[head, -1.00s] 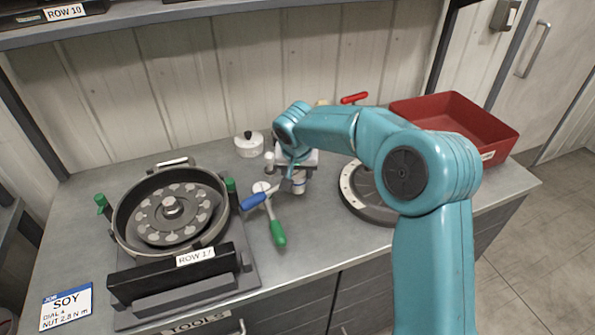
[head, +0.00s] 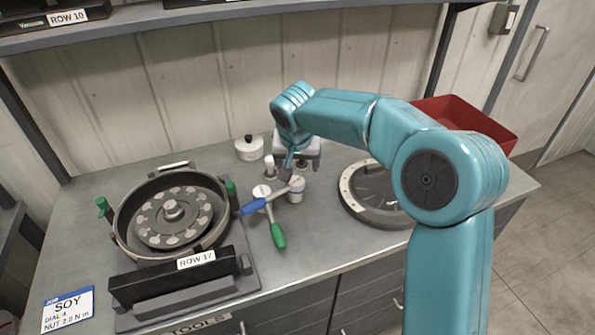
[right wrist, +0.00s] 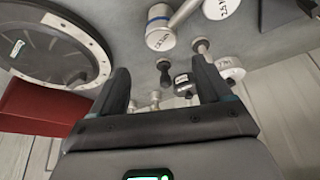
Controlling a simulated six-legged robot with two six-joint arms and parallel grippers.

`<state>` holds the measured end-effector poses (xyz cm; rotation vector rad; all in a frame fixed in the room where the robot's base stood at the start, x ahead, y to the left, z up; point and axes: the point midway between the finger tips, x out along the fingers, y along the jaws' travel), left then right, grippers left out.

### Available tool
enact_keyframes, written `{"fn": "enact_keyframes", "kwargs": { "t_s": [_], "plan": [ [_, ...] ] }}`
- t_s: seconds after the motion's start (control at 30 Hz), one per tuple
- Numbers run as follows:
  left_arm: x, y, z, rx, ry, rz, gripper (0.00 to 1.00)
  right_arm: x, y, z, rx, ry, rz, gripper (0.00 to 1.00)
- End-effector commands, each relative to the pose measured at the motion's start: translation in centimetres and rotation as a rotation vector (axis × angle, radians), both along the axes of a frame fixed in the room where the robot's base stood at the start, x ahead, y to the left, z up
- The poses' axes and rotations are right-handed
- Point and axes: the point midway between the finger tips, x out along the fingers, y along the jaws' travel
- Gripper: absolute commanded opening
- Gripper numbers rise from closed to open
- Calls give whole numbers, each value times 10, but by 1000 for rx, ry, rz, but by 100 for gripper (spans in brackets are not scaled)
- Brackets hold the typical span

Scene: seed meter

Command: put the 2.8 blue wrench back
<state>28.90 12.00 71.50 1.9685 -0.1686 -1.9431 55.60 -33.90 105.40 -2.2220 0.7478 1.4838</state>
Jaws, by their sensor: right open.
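The blue wrench (head: 254,206) is at mid-bench, its grey shaft running right to a white, blue-ringed head (head: 295,192). That head also shows at the top of the right wrist view (right wrist: 160,30), where its label is hard to read. A green-handled wrench (head: 278,236) crosses close beside it, its round white head (head: 262,191) just left of the blue-ringed head. My right gripper (head: 291,166) is open and empty, behind and above the blue wrench's head. Both fingers (right wrist: 160,82) stand apart with nothing held between them. My left gripper is out of view.
A seed meter housing (head: 170,212) stands left, with a black ROW 17 bar (head: 170,280) in front. A white lidded pot (head: 249,148) stands behind the wrenches. A dark round cover (head: 372,190) and a red bin (head: 470,115) are right. A SOY card (head: 67,308) lies front left.

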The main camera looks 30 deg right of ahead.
Motion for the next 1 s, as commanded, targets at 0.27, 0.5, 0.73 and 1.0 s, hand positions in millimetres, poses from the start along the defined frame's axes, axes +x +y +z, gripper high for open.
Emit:
{"fn": "enact_keyframes", "kwargs": {
  "t_s": [0.27,0.5,0.73,1.0],
  "plan": [
    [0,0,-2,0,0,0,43,-16,12,49,0,-1,1,78],
    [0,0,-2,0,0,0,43,-20,14,58,0,2,1,78],
    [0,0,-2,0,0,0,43,-20,14,58,0,2,1,78],
    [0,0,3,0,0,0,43,-19,14,64,0,1,1,78]
  ]
}}
